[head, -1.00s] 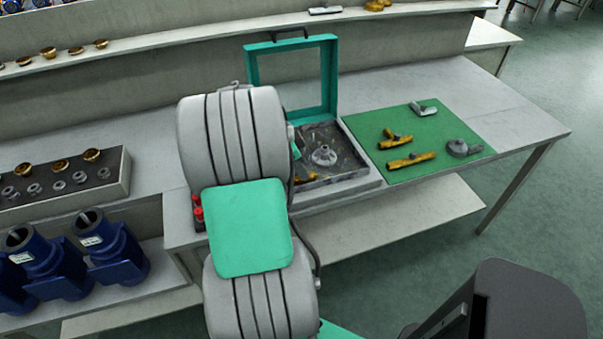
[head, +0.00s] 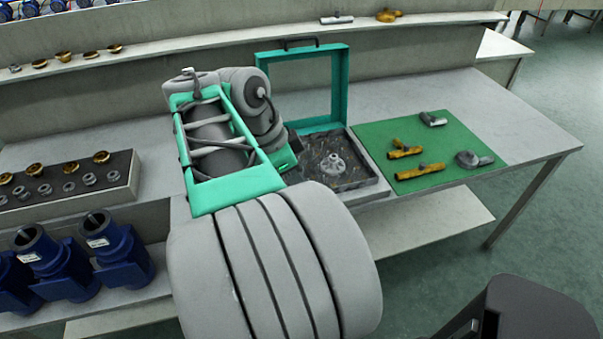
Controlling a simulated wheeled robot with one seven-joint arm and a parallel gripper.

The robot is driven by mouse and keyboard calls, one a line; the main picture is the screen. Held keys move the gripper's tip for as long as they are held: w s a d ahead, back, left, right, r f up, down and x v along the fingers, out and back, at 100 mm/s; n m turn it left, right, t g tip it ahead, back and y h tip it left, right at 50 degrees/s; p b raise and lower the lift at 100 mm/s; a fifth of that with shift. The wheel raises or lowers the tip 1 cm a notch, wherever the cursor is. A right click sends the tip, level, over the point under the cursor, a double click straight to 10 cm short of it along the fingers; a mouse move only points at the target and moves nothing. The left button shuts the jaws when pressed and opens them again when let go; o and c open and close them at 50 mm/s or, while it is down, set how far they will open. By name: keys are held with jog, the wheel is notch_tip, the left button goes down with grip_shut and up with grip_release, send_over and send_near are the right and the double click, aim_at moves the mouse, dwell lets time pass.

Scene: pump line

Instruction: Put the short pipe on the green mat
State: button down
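The green mat (head: 368,137) lies on the right part of the bench. A shorter brass pipe piece with a side branch (head: 404,150) lies on it, and a longer brass one (head: 420,173) lies nearer its front edge. I cannot tell if the shorter one is the short pipe of the task. A small grey tee piece (head: 432,119) and a grey round fitting with a stub (head: 473,159) also lie on the mat. My arm fills the middle of the view, left of the mat. My gripper is not visible.
An open case with a teal lid frame (head: 341,85) stands left of the mat, holding a grey flanged part (head: 333,165); my arm hides its left side. A tray (head: 132,185) of brass and grey fittings and several blue pumps (head: 112,250) are at left. The bench's right end is bare.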

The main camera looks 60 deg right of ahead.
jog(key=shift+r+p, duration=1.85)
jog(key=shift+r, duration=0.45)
